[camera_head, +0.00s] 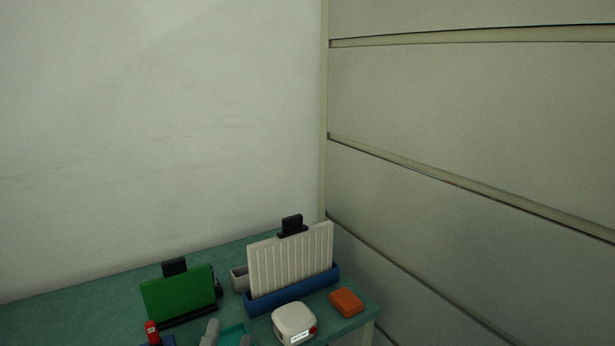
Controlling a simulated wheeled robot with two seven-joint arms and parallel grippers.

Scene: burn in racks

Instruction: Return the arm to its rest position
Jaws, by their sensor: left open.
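My left gripper (228,337) shows only in part at the bottom edge, as two grey finger-like tips set apart with nothing seen held between them. The rest of it and its arm are below the frame. It is in front of the green board and left of the white rounded box. My right gripper is not in view.
A teal table (90,304) stands against the wall. On it are a green board (178,296) upright, a white ribbed panel (290,262) in a blue rack (326,281), a white rounded box (291,318), an orange block (346,302) and a red-topped item (152,330). The table's left part is clear.

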